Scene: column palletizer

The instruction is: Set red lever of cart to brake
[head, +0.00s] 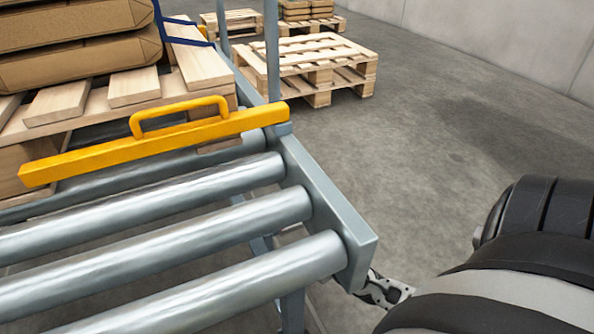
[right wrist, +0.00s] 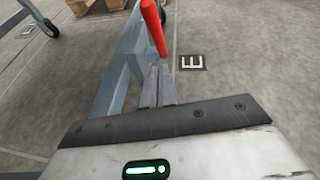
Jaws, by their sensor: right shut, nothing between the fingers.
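The red lever (right wrist: 153,27) shows in the right wrist view as a red bar running from the top edge down to just beyond my right gripper's fingertips. My right gripper (right wrist: 158,75) is shut and empty, its fingertips pointing at the lever's lower end; I cannot tell whether they touch. The grey-blue cart frame (right wrist: 118,62) is left of the fingers. In the head view, the cart (head: 335,215) has several steel rollers, and the lever is hidden. Part of my right wrist end shows below the cart's corner, its fingertips hidden. My left gripper is out of view.
A yellow bar with a handle (head: 150,148) lies across the cart before a wooden pallet (head: 135,88) loaded with brown sacks (head: 80,60). A floor marker (right wrist: 191,62) and caster wheel (right wrist: 49,28) show in the wrist view. Floor to the right is clear.

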